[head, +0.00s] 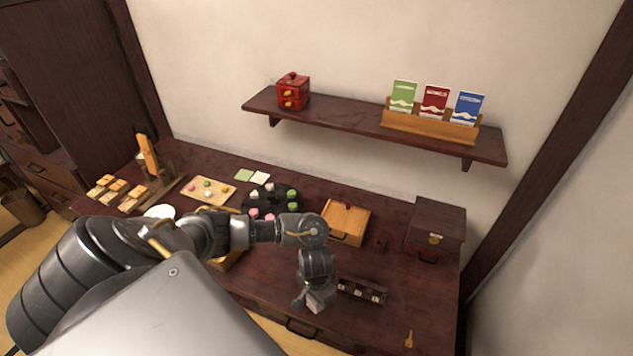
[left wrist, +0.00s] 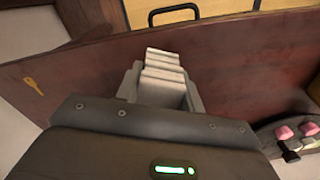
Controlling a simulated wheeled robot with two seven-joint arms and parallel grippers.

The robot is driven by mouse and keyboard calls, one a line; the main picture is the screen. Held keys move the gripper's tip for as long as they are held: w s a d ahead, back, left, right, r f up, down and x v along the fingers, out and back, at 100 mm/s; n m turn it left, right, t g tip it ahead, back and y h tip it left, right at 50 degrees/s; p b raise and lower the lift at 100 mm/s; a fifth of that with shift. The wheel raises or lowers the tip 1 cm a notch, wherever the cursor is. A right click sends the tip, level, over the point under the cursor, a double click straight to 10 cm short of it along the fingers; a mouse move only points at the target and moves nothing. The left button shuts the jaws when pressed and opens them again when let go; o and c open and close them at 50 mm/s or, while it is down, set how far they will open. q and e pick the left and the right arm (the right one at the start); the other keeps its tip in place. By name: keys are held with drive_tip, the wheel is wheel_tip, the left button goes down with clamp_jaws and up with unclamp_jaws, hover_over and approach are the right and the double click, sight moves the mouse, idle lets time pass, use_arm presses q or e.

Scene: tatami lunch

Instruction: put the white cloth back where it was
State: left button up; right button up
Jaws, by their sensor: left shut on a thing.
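My left gripper (head: 317,300) is low over the right part of the dark table, just left of a small dark rack (head: 350,290) with pale pieces in it. In the left wrist view, the grey fingers of the left gripper (left wrist: 163,92) are shut on a pale, ridged thing that looks like the folded white cloth (left wrist: 164,65). The gripper hides whatever is directly under it. My right gripper is not in view.
A wooden box (head: 346,222) and a dark chest (head: 436,232) stand behind the gripper. A round black tray (head: 262,212) with pink and green pieces is to the left. A brass key (head: 408,339) lies at the front right, with bare table around it.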

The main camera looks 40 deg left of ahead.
use_arm(q)
drive_tip(key=f, duration=0.1)
drive_tip(key=f+b, duration=0.1)
drive_tip(key=f, duration=0.1)
drive_tip(key=shift+w+a+f+b, duration=0.15)
drive_tip(key=shift+w+b, duration=0.15)
drive_tip(key=shift+w, duration=0.05)
drive_tip(key=shift+f, duration=0.35)
drive_tip(key=shift+f, duration=0.15)
drive_tip(key=o, duration=1)
drive_tip(key=shift+o, duration=0.2)
wheel_tip(320, 180, up, 12)
drive_tip(key=p, duration=0.6)
drive_tip(key=shift+r, duration=0.2)
